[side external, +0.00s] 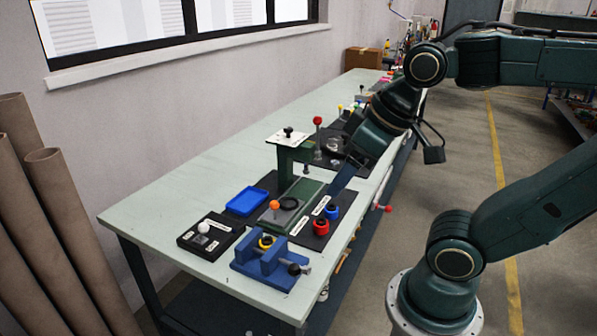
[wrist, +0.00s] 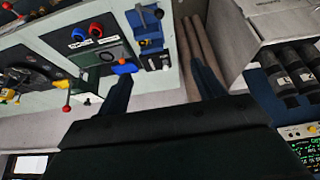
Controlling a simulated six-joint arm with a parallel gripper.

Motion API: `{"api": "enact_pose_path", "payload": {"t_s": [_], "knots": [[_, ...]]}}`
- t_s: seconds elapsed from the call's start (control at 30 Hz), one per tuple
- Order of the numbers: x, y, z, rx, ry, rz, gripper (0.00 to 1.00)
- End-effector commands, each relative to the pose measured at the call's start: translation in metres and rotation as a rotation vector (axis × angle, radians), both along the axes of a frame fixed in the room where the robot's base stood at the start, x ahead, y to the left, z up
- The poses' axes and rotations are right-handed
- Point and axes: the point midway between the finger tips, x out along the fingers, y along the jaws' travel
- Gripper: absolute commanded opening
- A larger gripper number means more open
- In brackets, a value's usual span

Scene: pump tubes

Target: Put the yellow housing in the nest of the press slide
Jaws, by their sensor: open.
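The yellow housing (side external: 266,241) sits in the blue vise-like fixture (side external: 247,264) at the near end of the bench; only its upper part shows. It also shows as a small yellow ring in the wrist view (wrist: 146,42). The press slide (side external: 277,217) is a green plate with an orange knob, in front of the green press (side external: 284,157). A dark round nest (side external: 289,203) on it looks empty. My gripper (side external: 342,180) is open and empty above the bench, right of the press and away from the housing. Its two spread fingers show in the wrist view (wrist: 162,88).
The press column rises beside my gripper.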

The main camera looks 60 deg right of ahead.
Motion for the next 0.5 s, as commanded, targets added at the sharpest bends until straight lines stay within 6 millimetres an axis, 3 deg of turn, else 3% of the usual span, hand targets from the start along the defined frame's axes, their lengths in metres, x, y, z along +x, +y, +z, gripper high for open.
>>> {"api": "enact_pose_path", "payload": {"t_s": [0.5], "knots": [[0.082, -0.018, -0.012, -0.043, 0.149, 0.053, 0.68]]}}
